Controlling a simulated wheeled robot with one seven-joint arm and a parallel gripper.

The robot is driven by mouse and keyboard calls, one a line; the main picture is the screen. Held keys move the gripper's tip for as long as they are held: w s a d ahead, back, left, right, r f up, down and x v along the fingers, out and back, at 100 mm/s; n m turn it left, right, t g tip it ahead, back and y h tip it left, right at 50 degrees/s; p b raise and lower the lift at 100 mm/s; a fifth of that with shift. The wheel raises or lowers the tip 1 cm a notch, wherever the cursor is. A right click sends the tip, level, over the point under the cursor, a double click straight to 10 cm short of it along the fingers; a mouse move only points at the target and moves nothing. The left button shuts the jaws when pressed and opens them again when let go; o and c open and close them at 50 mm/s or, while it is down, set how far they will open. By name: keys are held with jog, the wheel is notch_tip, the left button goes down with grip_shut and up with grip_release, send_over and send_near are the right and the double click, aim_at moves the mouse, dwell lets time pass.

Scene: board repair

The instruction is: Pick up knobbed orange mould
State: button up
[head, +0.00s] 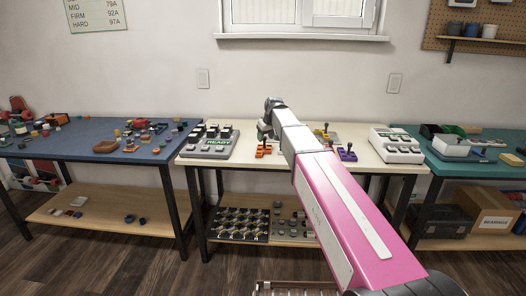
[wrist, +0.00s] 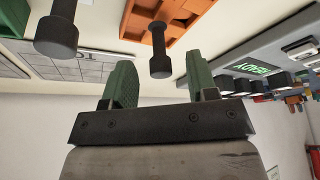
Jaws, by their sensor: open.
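The orange mould (head: 264,151) lies on the cream middle table, to the left of my arm. One knob (wrist: 160,42) points toward the gap between my gripper's fingers. My gripper (wrist: 157,72) is open with two green fingers, and nothing is held between them. In the head view my gripper (head: 263,132) is over the table just behind the orange mould, partly hidden by my wrist.
A purple mould (head: 347,155) and a yellow mould (head: 322,133) lie right of my arm. A grey READY device (head: 209,146) stands left, also close in the wrist view (wrist: 255,66). A white device (head: 396,150) stands right. A dark knobbed piece (wrist: 56,32) is beside the orange one.

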aim_at(264, 141)
jog(key=x, duration=0.4)
jog(key=shift+w, duration=0.15)
grip_shut()
jog(key=shift+r, duration=0.15)
